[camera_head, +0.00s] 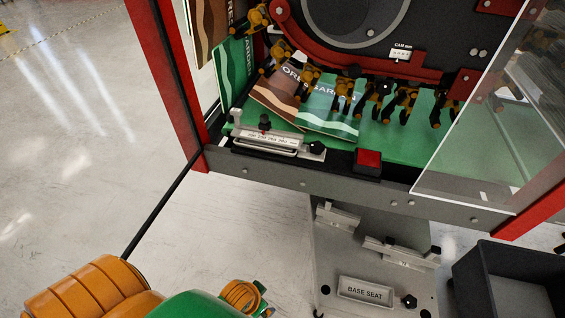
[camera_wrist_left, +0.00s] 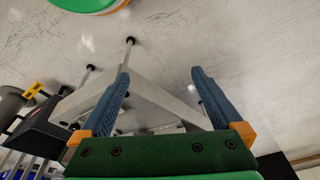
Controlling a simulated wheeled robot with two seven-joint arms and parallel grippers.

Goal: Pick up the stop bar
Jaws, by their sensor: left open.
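I cannot tell for certain which part is the stop bar. In the head view, a pale metal bar with small lettering (camera_head: 268,139) lies along the conveyor's front edge, with black knobs by it. Two grey metal bars, one upper left (camera_head: 338,216) and one lower right (camera_head: 402,252), sit on the lower grey plate (camera_head: 335,262). My left arm comes in at the bottom left, its fingers not clearly visible there. In the left wrist view my left gripper (camera_wrist_left: 162,95) is open, its blue fingers apart, with nothing between them but the background. My right gripper is not in view.
A clear panel (camera_head: 480,130) covers the right side. The plate bears a BASE SEAT holder (camera_head: 366,291); a dark bin (camera_head: 510,275) stands right.

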